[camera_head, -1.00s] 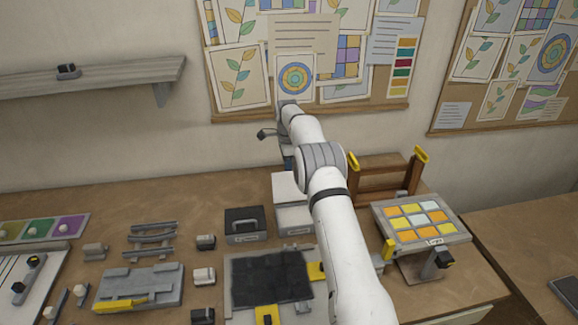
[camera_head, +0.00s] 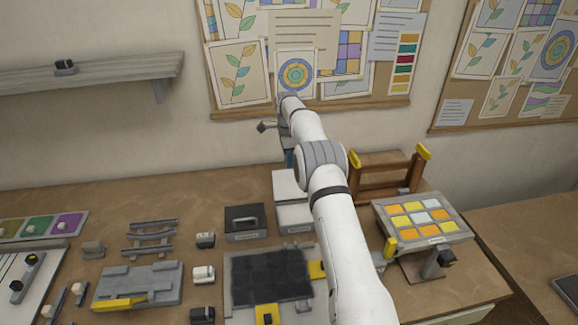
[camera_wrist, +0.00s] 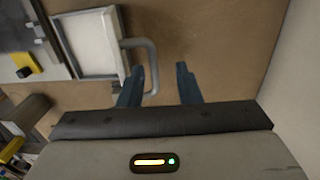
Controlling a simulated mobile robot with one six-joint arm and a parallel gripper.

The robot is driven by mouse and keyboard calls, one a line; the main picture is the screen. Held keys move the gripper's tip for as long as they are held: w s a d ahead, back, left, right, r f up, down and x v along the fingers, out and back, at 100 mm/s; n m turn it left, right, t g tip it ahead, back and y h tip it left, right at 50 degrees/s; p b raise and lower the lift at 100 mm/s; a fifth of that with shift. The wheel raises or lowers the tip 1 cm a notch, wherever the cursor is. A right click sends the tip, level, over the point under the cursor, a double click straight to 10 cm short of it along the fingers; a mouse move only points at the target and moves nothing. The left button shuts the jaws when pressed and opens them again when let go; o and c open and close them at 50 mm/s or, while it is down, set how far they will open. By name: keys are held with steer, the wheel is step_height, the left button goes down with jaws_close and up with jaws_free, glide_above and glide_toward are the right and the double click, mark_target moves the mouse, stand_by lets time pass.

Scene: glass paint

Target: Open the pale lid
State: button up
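The pale lid (camera_wrist: 90,42) is a whitish square panel with a grey loop handle (camera_wrist: 154,55) on its right side in the wrist view. My gripper (camera_wrist: 160,72) is open, with two dark blue fingers apart and nothing held. Its left finger overlaps the handle's loop in the wrist view; its right finger is outside, to the right. I cannot tell whether the left finger touches the handle.
A dark-lidded box (camera_head: 245,222) stands left of the pale one. A wooden frame with yellow ends (camera_head: 385,175) and a tilted tray of coloured tiles (camera_head: 421,218) stand to the right. A black padded board (camera_head: 270,275) lies in front. The wall is close behind.

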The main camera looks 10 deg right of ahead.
steer(key=shift+w+r, duration=0.2)
steer(key=shift+r, duration=2.75)
